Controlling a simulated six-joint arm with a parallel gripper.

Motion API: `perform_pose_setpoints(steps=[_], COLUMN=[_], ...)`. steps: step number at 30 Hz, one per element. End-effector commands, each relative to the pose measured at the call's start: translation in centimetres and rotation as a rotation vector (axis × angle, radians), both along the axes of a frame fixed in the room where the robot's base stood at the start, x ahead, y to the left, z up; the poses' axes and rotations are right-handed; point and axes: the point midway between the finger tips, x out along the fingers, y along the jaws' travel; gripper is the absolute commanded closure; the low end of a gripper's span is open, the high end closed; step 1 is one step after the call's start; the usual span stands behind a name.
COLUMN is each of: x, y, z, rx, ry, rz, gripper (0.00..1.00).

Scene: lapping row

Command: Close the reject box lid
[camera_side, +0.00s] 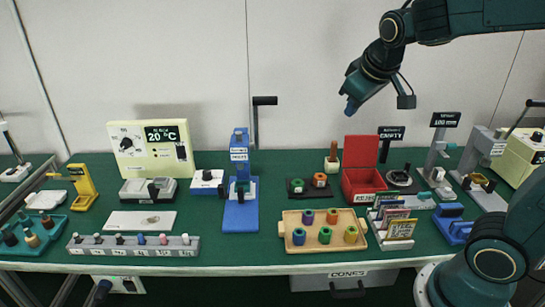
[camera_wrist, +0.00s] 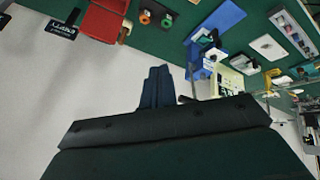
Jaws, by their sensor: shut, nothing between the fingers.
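The red reject box (camera_side: 362,186) stands on the green bench, right of centre. Its lid (camera_side: 361,151) is open and stands upright at the back of the box. The red lid also shows at the top of the wrist view (camera_wrist: 99,23), partly cut off with the box. My gripper (camera_side: 349,108) is above and slightly left of the lid, apart from it, in the air before the wall. The dark fingers (camera_wrist: 157,82) are together in the wrist view, with nothing held.
An EMPTY sign (camera_side: 391,132) stands right of the lid, and a taller 100 mm stand (camera_side: 440,150) is beyond it. A wooden tray (camera_side: 286,232) with several coloured spools lies in front. A wooden-handled tool (camera_side: 333,160) stands left of the lid. The air around my gripper is clear.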

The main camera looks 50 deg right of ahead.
Motion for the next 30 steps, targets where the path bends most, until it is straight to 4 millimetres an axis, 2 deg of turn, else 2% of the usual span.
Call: perform_pose_setpoints(steps=[3, 15, 24, 30], x=[2.7, 10.4, 14.9, 17.2], y=[-1.7, -7.3, -11.1, -13.5], z=[-0.3, -2.5, -5.4, -7.8], rx=[-0.06, -0.283, -0.466, -0.592], ry=[0.016, 0.09, 0.176, 0.25], rz=[-0.022, -0.082, -0.113, -0.127], gripper=[1.0, 1.0, 1.0, 1.0])
